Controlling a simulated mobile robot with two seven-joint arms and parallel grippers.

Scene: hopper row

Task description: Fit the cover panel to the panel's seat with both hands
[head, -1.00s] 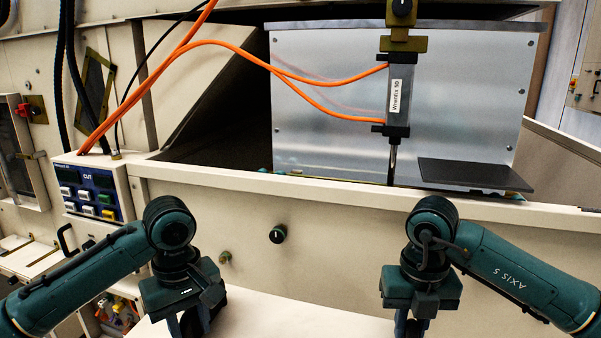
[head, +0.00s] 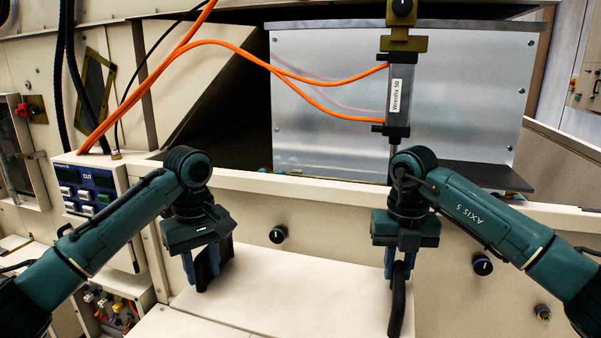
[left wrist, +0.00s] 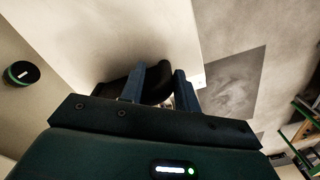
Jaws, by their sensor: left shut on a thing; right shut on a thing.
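A cream cover panel (head: 290,290) with two black handles spans the space between my arms, low in the head view. My left gripper (head: 206,266) is shut on its left handle (head: 212,262). My right gripper (head: 393,268) is shut on its right handle (head: 398,308). In the left wrist view, the black handle (left wrist: 155,88) lies between the left gripper's fingers (left wrist: 158,74), with the pale panel (left wrist: 125,35) behind. The panel's seat cannot be clearly made out; the panel and my arms hide much of the lower machine front.
A black knob (head: 278,234), a blue-ringed knob (head: 482,265) and a brass fitting (head: 543,312) stick out of the machine front. Coloured connectors (head: 112,308) show in an opening at lower left. A control box (head: 92,192) and orange cables (head: 240,47) are above.

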